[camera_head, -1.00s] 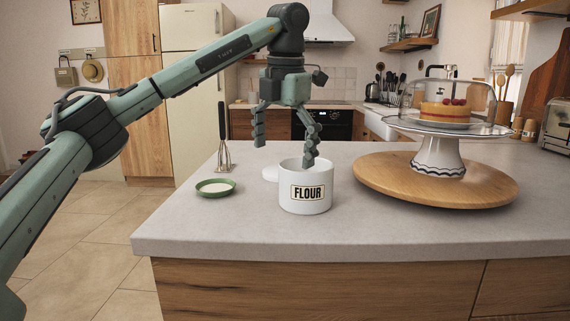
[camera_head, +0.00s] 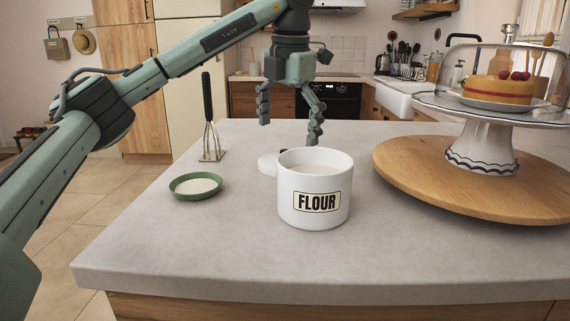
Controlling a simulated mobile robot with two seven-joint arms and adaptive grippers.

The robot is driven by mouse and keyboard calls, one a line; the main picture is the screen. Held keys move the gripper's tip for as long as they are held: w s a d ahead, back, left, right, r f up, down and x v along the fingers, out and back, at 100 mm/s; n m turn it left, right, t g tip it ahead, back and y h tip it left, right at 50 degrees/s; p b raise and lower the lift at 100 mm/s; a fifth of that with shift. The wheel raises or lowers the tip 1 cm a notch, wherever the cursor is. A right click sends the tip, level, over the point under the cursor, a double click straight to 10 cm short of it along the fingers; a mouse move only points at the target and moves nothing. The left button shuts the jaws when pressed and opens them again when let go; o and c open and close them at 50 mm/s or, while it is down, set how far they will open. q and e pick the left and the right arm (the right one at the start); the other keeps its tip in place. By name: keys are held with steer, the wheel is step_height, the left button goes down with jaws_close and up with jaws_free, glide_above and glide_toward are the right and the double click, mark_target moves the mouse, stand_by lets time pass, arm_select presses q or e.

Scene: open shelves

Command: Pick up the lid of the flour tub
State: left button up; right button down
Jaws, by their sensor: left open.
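The white flour tub (camera_head: 315,205), with a black-lettered FLOUR label, stands upright and open on the grey counter. Pale contents show inside it. Its white lid (camera_head: 266,164) appears to lie on the counter behind the tub at left, partly hidden by the tub; a small dark bit shows there. My left gripper (camera_head: 289,132) hangs pointing down, open and empty, above and behind the tub. Its right finger reaches down behind the tub's rim and its left finger is higher. Whether it touches anything cannot be told. My right gripper is not in view.
A green dish (camera_head: 197,194) with pale contents lies left of the tub. A round wooden board (camera_head: 400,180) at right carries a cake stand (camera_head: 480,145) under a glass dome. The counter's front (camera_head: 200,260) is clear.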

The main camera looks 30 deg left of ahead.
arm_select(q)
steer(key=f, duration=0.3)
steer(key=w+f, duration=0.1)
steer(key=f, duration=0.1)
steer(key=shift+a, duration=0.35)
steer(key=c, duration=1.6)
